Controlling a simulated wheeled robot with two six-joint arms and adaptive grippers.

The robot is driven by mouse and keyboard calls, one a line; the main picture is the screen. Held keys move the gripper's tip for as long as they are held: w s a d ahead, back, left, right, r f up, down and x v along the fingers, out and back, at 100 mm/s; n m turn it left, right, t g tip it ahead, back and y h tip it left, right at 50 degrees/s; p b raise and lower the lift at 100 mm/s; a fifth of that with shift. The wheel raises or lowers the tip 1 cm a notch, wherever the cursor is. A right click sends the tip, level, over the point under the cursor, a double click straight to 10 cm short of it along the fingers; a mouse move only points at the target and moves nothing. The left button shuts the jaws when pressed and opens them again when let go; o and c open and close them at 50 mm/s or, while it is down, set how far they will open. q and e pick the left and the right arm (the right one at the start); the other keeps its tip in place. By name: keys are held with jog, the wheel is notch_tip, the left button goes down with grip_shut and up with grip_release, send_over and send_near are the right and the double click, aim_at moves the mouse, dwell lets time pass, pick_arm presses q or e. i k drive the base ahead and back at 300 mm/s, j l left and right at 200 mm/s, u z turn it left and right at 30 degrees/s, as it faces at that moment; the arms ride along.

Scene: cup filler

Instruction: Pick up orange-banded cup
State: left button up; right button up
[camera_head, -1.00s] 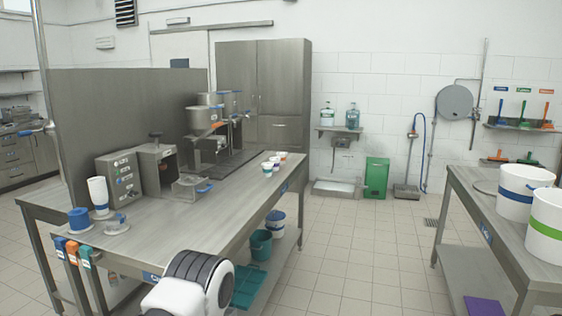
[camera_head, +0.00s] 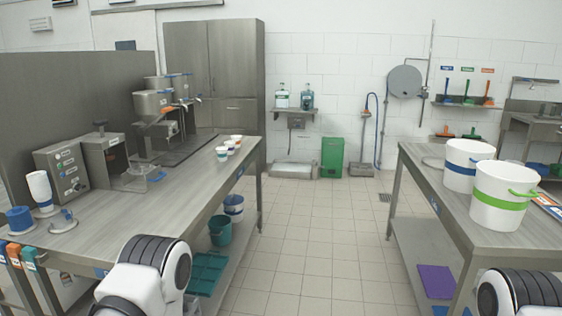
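A small group of white cups stands near the right edge of the left steel table (camera_head: 130,222), toward its far end. The farthest cup (camera_head: 237,140) seems to carry an orange or reddish band. The nearer cups (camera_head: 222,154) are too small for me to tell their bands for sure. The cups stand upright and nothing touches them. Only links of my two arms show at the bottom of the view, well short of the cups. Neither of my grippers is in view.
The filling machine (camera_head: 160,115) and a control box (camera_head: 62,170) stand on the left table. White buckets (camera_head: 498,212) stand on the right table (camera_head: 425,180). A clear tiled aisle (camera_head: 315,230) lies between the tables. A teal bucket (camera_head: 220,231) sits on the lower shelf.

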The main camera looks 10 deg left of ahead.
aim_at(237, 138)
jog(key=i, duration=2.8)
jog(key=l+z, duration=0.05)
jog(key=l, duration=0.1)
